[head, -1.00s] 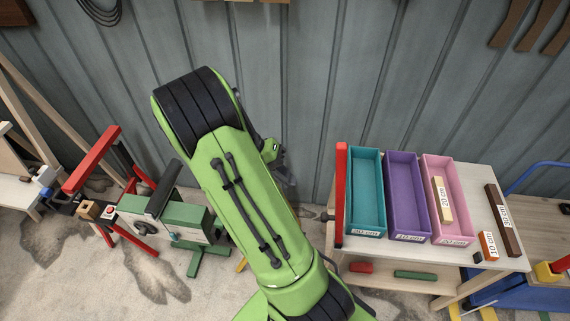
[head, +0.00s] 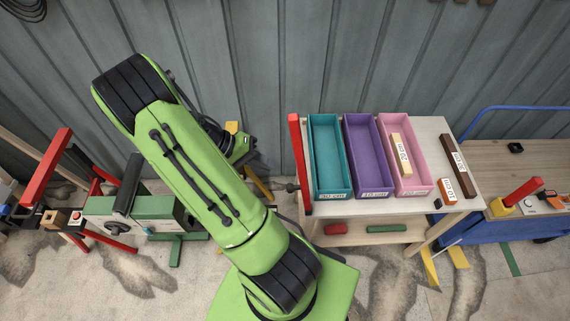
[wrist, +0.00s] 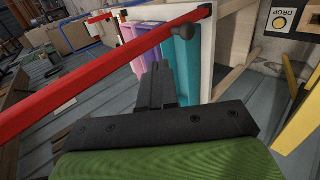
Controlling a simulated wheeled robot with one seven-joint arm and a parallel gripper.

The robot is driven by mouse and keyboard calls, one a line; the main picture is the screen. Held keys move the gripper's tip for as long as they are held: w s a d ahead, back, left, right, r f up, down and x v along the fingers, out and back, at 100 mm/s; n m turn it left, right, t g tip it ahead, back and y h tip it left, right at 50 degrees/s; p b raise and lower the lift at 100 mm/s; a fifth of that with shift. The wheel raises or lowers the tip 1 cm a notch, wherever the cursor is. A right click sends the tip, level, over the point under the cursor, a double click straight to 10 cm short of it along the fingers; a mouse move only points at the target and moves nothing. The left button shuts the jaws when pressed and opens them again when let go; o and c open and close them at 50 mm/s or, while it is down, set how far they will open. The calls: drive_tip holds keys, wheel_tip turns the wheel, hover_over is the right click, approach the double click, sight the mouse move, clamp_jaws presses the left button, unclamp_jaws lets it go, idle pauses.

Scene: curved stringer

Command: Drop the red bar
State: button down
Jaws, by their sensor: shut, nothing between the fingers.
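A long red bar (head: 297,160) runs along the left edge of the wooden table in the head view. In the wrist view the red bar (wrist: 90,80) crosses the upper left, with a black end cap and a dark round knob (wrist: 180,30) beside it. My gripper (wrist: 157,82) is shut and empty, its dark fingers below the bar in the picture and apart from it. In the head view my gripper (head: 262,165) is small and partly hidden by my arm, left of the table. A panel marked DROP (wrist: 285,18) with a round button shows at the wrist view's top right.
Teal (head: 330,190), purple (head: 363,150) and pink (head: 418,160) trays stand on the table; a light block lies in the pink one. A green machine (head: 140,215) stands at left.

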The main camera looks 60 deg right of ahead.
drive_tip(key=s+d, duration=0.1)
drive_tip(key=s, duration=0.2)
drive_tip(key=s+d, duration=0.1)
drive_tip(key=s, duration=0.1)
drive_tip(key=shift+d+f+p, duration=0.3)
drive_tip(key=shift+f, duration=0.1)
